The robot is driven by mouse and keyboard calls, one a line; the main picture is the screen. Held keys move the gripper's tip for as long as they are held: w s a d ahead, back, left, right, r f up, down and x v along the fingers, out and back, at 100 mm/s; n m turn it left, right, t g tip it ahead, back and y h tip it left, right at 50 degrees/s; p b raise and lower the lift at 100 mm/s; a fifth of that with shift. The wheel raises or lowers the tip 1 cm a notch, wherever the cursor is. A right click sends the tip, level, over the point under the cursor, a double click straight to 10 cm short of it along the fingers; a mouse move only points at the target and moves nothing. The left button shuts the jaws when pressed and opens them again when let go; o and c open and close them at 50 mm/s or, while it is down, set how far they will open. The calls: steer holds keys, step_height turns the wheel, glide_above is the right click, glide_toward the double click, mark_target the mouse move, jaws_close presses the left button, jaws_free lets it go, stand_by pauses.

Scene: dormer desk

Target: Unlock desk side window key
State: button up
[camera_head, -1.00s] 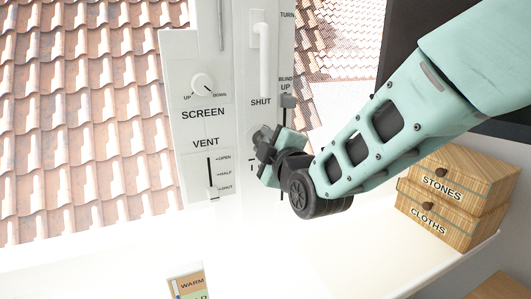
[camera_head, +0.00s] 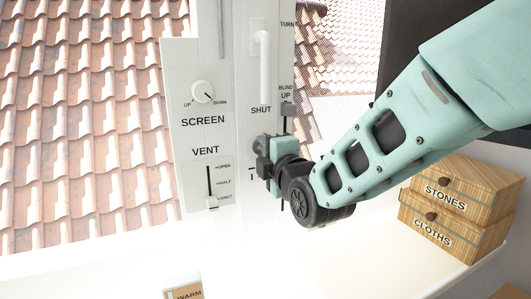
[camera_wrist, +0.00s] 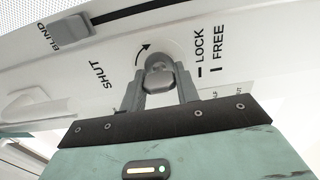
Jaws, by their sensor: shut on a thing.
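The key (camera_wrist: 160,72) is a small grey rounded piece on a round seat in the white window frame. A curved arrow and the word SHUT are printed to its left, with LOCK and FREE marks to its right in the wrist view. My gripper (camera_wrist: 160,88) is shut on the key, with one grey finger on each side of it. In the head view my gripper (camera_head: 263,162) is against the white post below the SHUT label, and it hides the key. I cannot tell which mark the key points to.
A white window handle (camera_head: 264,65) hangs above my gripper, with the blind slider (camera_head: 287,109) close on its right. The screen knob (camera_head: 203,92) and vent slider (camera_head: 212,201) are on the left panel. Wooden drawers (camera_head: 460,208) stand at the right.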

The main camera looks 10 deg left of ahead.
steer(key=o, duration=1)
steer(key=shift+s, duration=0.1)
steer(key=b+v, duration=0.3)
steer(key=v, duration=1.4)
steer(key=shift+s+d, duration=0.1)
steer(key=shift+d, duration=0.05)
